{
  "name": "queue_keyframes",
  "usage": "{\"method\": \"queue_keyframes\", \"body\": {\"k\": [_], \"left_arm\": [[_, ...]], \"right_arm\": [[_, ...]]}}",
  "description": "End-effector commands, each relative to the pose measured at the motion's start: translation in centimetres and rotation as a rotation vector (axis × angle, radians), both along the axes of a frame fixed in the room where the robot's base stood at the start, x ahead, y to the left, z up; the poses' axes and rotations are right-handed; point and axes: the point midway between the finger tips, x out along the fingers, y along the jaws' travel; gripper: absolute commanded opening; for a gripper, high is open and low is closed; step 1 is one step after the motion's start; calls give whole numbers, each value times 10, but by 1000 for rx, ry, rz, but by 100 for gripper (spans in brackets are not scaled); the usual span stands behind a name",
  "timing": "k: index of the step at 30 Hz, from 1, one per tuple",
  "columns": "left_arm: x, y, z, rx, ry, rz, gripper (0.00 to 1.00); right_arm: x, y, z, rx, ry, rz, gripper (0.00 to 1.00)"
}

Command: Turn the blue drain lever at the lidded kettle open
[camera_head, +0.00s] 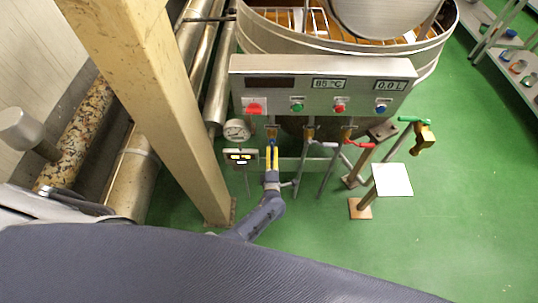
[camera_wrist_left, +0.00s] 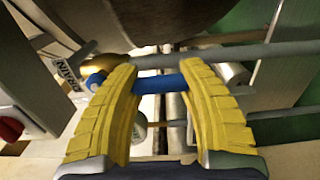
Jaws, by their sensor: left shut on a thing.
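The blue drain lever (camera_wrist_left: 160,83) runs across between the yellow fingers of my left gripper (camera_wrist_left: 162,105) in the left wrist view, its blue end showing past the left finger. A brass valve body (camera_wrist_left: 108,67) and a tag reading DRAIN (camera_wrist_left: 66,74) are beside it. In the head view my left gripper (camera_head: 271,158) reaches up to the lever (camera_head: 273,138) below the control panel, shut on it; the fingers partly hide it. The kettle (camera_head: 350,42) stands behind the panel. My right gripper is not in view.
The control panel (camera_head: 320,86) hangs over the lever. A gauge (camera_head: 237,130) and a beige post (camera_head: 150,95) are at left.

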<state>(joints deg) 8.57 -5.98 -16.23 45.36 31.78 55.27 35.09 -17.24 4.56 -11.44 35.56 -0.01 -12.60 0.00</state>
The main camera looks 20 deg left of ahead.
Motion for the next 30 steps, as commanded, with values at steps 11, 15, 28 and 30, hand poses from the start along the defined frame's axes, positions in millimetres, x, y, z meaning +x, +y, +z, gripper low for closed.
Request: {"method": "queue_keyframes", "body": {"k": [11, 15, 28, 30], "left_arm": [[-2, -1, -2, 0, 4, -1, 52], [-1, -1, -1, -1, 3, -1, 58], [-21, -6, -1, -1, 2, 0, 58], [-32, -9, -2, -2, 3, -1, 58]], "right_arm": [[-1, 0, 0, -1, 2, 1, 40], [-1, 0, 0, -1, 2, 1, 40], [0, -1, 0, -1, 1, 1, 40], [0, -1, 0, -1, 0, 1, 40]]}}
